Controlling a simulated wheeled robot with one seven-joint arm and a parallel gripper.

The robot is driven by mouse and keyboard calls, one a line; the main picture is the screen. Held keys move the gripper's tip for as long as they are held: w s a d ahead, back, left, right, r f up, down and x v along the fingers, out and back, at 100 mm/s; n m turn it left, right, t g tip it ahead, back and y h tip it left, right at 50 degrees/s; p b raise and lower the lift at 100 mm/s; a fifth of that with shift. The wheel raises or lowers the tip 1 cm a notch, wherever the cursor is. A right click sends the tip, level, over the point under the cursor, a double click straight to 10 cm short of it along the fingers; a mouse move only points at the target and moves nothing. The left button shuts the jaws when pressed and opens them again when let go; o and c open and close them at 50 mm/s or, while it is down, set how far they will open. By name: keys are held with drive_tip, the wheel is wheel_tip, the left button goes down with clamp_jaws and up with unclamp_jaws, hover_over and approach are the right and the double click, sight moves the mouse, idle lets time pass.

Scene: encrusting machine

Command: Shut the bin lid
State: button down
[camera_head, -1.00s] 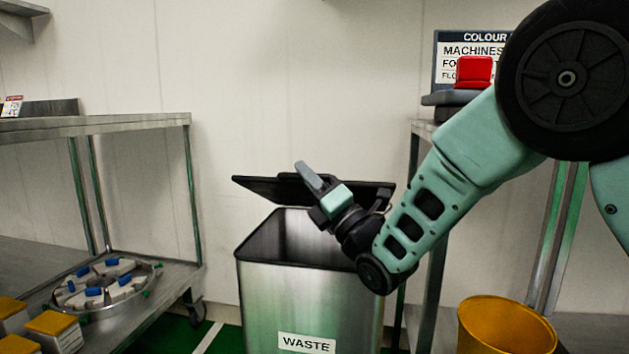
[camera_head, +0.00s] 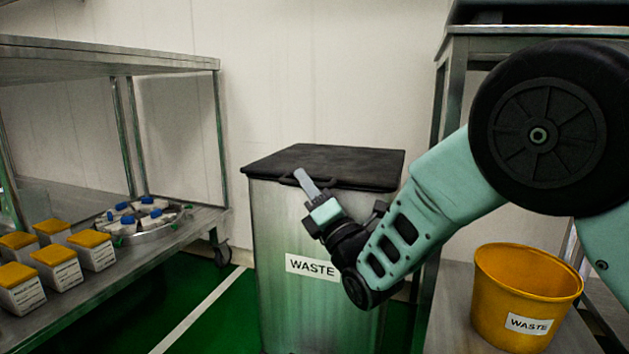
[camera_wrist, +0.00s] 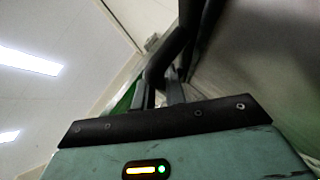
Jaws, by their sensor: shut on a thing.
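The bin (camera_head: 275,300) is a tall metal box with a WASTE label on its front. Its black lid (camera_head: 325,160) lies flat over the top, and I see no gap along the front rim. A dark handle (camera_head: 289,181) sits at the lid's front edge. My gripper (camera_head: 304,180) is at that front edge, with its fingers pointing up at the handle. In the wrist view a dark bar, the handle (camera_wrist: 165,58), runs by the fingertips, and my gripper is shut on it. The exact contact is partly hidden.
A metal shelf (camera_head: 110,66) on the left holds white tubs with yellow lids (camera_head: 60,266) and a round tray (camera_head: 170,232). An orange WASTE bucket (camera_head: 500,285) stands on the right rack. Green floor (camera_head: 205,290) lies open left of the bin.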

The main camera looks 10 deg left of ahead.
drive_tip(key=shift+f, duration=0.5)
drive_tip(key=c, duration=1.5)
unclamp_jaws()
drive_tip(key=shift+o, duration=0.2)
drive_tip(key=shift+r, duration=0.1)
drive_tip(key=shift+d, duration=0.1)
drive_tip(key=shift+s+d+p, duration=0.15)
drive_tip(key=shift+s+p, duration=0.1)
drive_tip(key=shift+p, duration=0.05)
drive_tip(key=b+v, duration=0.5)
drive_tip(key=v, duration=1.2)
